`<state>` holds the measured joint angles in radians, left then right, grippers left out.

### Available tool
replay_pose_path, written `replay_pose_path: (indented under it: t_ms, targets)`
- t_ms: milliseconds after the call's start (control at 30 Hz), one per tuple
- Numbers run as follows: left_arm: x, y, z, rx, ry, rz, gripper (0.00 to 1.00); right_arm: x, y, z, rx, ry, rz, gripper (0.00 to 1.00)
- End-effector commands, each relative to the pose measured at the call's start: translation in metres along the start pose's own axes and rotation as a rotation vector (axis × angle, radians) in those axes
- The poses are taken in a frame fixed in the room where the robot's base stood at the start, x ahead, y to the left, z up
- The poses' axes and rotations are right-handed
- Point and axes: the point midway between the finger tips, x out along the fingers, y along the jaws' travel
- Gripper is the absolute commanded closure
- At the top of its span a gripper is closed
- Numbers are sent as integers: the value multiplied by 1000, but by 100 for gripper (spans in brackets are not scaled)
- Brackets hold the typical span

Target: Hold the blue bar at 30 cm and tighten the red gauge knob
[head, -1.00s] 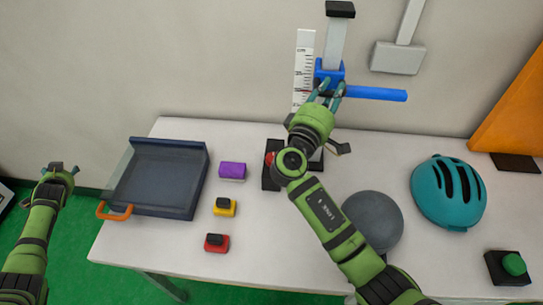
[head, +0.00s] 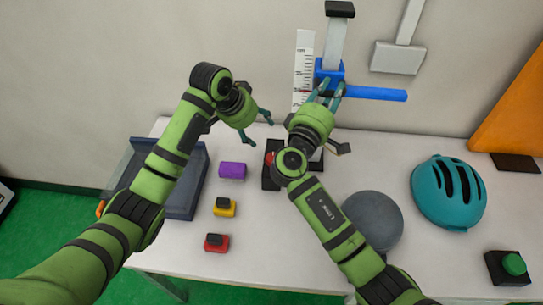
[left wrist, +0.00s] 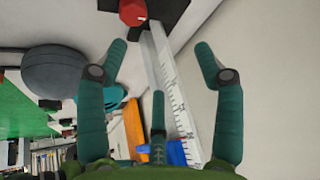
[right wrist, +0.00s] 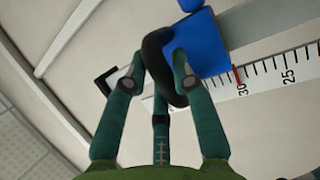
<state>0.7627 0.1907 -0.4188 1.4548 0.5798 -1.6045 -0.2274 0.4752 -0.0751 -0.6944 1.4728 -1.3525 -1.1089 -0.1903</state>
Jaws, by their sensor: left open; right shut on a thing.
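The blue bar (head: 378,93) extends right from a blue block (head: 330,70) on the upright post at the wall. My right gripper (head: 327,92) is shut on the bar's black grip (right wrist: 158,68), below the block. In the right wrist view the red pointer (right wrist: 237,76) beside the blue block (right wrist: 208,45) is at about the 30 mark of the white scale (right wrist: 275,65). The red knob (head: 269,158) is on the dark base, partly hidden by my right arm; it also shows in the left wrist view (left wrist: 132,12). My left gripper (head: 262,131) is open and empty, left of the post and apart from the knob.
A dark tray (head: 188,200), a purple block (head: 232,170), and yellow (head: 225,207) and red (head: 216,243) pieces are on the left of the table. A grey ball (head: 373,220), teal helmet (head: 448,192) and green button (head: 513,264) are on the right.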

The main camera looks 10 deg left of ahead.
Motion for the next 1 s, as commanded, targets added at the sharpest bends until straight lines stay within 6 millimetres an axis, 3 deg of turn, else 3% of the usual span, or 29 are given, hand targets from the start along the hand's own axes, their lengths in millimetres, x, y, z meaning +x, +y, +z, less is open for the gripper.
replay_pose_path:
  t_ms: [100,200,700,1000]
  targets:
    - [7,19,13,60,-73,48,32,1,3,0,6,0,4,100]
    - [14,25,18,77,-95,63,32,1,3,0,5,-1,4,100]
    - [103,30,26,74,-95,62,32,1,3,0,5,-1,4,100]
    - [125,31,28,75,-93,61,32,1,3,0,5,-1,4,100]
